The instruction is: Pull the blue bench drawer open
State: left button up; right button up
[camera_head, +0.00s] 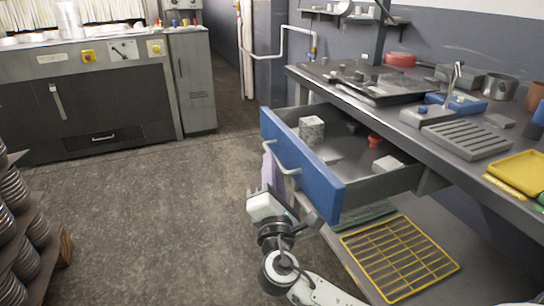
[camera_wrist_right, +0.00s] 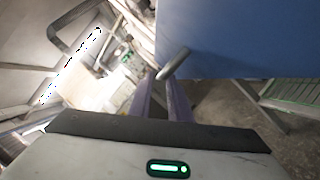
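The blue bench drawer (camera_head: 300,172) stands well open under the bench top, its inside showing. A pale bar handle (camera_head: 283,160) is on its blue front; in the right wrist view the handle (camera_wrist_right: 174,63) crosses at the fingertips, beside the blue front panel (camera_wrist_right: 240,38). My right gripper (camera_head: 268,167) is at the handle. Its two purple fingers (camera_wrist_right: 166,92) are close together, with the bar between their tips; it looks shut on the handle. The contact is partly hidden in the head view. My left gripper is not in view.
The drawer holds a speckled box (camera_head: 311,130), a red piece (camera_head: 374,140) and a pale block (camera_head: 387,165). A yellow rack (camera_head: 400,258) lies below. The bench top (camera_head: 425,130) carries trays and tools. A dish rack (camera_head: 25,240) stands at left. The floor (camera_head: 150,210) between is clear.

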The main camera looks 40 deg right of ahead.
jog(key=shift+x, duration=2.15)
grip_shut()
